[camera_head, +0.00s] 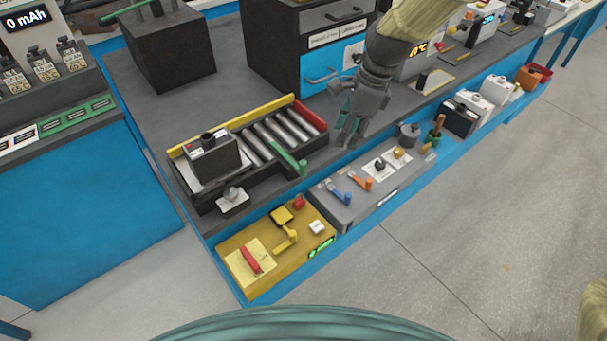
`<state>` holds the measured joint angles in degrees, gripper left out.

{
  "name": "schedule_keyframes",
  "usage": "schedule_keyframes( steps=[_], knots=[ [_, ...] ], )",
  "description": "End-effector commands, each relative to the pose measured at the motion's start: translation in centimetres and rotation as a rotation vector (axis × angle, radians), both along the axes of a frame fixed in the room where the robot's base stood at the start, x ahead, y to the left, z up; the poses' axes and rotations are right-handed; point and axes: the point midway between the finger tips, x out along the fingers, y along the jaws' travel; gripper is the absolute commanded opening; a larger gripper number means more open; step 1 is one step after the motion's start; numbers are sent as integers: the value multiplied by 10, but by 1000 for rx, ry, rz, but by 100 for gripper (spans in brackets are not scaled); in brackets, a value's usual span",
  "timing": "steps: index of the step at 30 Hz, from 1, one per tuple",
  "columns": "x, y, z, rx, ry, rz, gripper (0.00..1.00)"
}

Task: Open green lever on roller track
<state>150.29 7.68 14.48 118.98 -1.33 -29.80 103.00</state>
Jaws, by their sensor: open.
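The roller track (262,143) lies on the dark bench at centre-left, with grey rollers, a yellow back rail and a red right end. The green lever (288,158) is at the track's near side. It slants across the edge of the rollers, with its thicker end toward the lower right. My gripper (350,143) points down, open and empty, right of the track and the lever. It is apart from the lever in the picture; its height above the bench is hard to tell.
A dark box (213,158) sits on the track's left part. In front are a yellow panel (277,270) and a grey panel (352,213) with blue and orange levers. Dark drawers (318,58) stand behind. Several small devices line the bench to the right.

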Motion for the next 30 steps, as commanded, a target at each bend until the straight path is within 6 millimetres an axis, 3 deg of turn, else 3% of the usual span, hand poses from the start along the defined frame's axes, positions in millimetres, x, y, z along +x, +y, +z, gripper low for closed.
schedule_keyframes(
  steps=[1, 3, 8, 17, 30],
  knots=[
    [-3, 15, -11, 39, -2, -11, 41],
    [-7, 31, -11, 82, -1, -27, 41],
    [-13, 55, -6, 145, -1, -50, 41],
    [-14, 66, -15, 158, 1, -56, 41],
    [-12, 86, -66, 157, 2, -56, 41]
  ],
)
